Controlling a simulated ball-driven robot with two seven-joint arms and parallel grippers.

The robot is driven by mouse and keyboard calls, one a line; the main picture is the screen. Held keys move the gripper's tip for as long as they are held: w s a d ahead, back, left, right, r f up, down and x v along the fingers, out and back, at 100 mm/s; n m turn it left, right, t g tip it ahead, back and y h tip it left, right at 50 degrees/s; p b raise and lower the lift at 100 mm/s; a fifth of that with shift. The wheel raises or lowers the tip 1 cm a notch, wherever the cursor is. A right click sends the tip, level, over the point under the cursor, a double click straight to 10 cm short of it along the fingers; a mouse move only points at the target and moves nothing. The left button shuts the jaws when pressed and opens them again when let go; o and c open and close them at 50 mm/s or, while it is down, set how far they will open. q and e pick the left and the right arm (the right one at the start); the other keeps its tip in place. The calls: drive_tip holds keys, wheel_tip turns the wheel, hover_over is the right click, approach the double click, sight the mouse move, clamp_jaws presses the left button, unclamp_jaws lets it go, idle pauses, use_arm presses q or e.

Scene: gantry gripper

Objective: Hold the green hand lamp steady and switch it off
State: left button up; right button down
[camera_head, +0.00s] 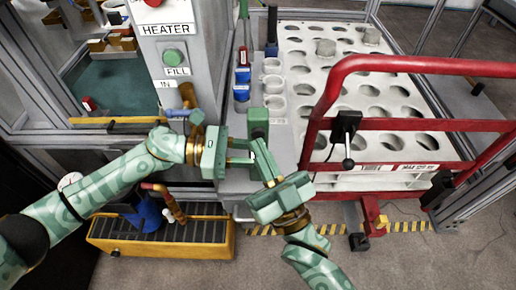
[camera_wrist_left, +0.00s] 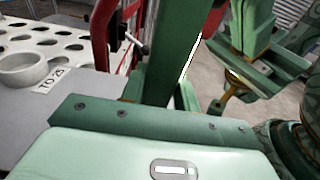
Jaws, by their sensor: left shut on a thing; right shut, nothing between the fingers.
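The green hand lamp (camera_head: 258,116) stands upright over the grey bench edge, in the middle of the head view. My left gripper (camera_head: 243,152) comes from the left and is shut on it. In the left wrist view the lamp (camera_wrist_left: 166,55) is a tall dark green bar, with a thin bright strip along its right edge. I cannot tell whether it is lit. My right gripper (camera_head: 264,165) is shut and empty, with its tips close to the lamp's lower part from below right. Contact and the switch cannot be made out.
A red rail frame (camera_head: 410,125) stands on the right before a white tray (camera_head: 440,155) with round holes. A black-knobbed lever (camera_head: 347,145) is on the rail. The heater column (camera_head: 172,60) is at left. A yellow-edged grate (camera_head: 160,250) lies below my left arm.

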drive_tip(key=shift+w, duration=0.1)
idle(0.5)
drive_tip(key=shift+w, duration=0.35)
drive_tip(key=shift+s, duration=0.5)
drive_tip(key=s, duration=0.6)
idle(0.5)
